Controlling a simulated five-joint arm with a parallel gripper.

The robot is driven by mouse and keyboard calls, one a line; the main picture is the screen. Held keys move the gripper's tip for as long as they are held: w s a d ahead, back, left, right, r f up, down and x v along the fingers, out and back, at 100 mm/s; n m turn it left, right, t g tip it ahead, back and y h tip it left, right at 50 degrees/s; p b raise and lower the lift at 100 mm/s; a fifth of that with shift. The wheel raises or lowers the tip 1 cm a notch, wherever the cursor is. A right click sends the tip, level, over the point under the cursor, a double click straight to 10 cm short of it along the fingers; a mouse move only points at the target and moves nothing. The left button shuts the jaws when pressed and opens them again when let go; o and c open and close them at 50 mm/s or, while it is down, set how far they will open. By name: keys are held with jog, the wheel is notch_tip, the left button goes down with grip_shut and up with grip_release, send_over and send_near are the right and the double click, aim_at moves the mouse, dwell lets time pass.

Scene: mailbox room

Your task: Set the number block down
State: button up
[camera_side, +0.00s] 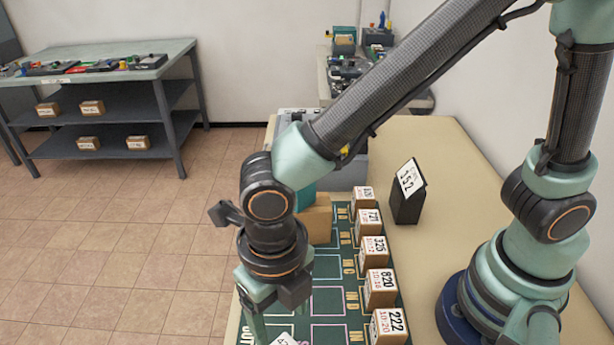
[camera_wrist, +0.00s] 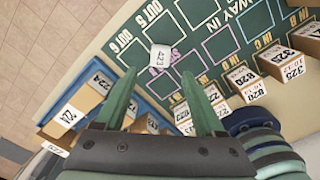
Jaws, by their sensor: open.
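The number block (camera_wrist: 160,57), with a white face reading 423, is in the wrist view on the green mat (camera_wrist: 215,22), close to a purple-outlined space. It lies ahead of and between the fingertips of my gripper (camera_wrist: 160,78), which are spread apart with a gap on each side of it. In the side view my gripper (camera_side: 272,312) points down over the mat (camera_side: 335,268), its fingertips cut off by the bottom edge. A white corner of the block (camera_side: 283,341) shows there. I cannot tell whether the fingers touch it.
A row of numbered blocks, including 222 (camera_side: 388,326), 820 (camera_side: 379,290) and 325 (camera_side: 375,253), stands along the mat's IN side. A black stand with card 152 (camera_side: 408,193) is behind them. Several blocks (camera_wrist: 82,105) sit in a blue tray left in the wrist view.

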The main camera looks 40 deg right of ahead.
jog(key=w+d+r+m+t+y, duration=0.1)
jog(key=w+d+r+m, duration=0.35)
jog(key=d+m, duration=0.35)
jog(key=w+d+r+m+t, duration=0.2)
jog(key=w+d+r+m, duration=0.3)
jog(key=m, duration=0.5)
jog(key=s+d+r+m+t, duration=0.1)
jog(key=d+r+m, duration=0.1)
jog(key=d+m, duration=0.5)
jog(key=s+d+r+m+t+h, duration=0.1)
jog(key=d+r+m, duration=0.1)
jog(key=d+m, duration=0.6)
jog(key=shift+r+m+t, duration=0.3)
jog(key=shift+r+m, duration=0.05)
jog(key=shift+m, duration=1.15)
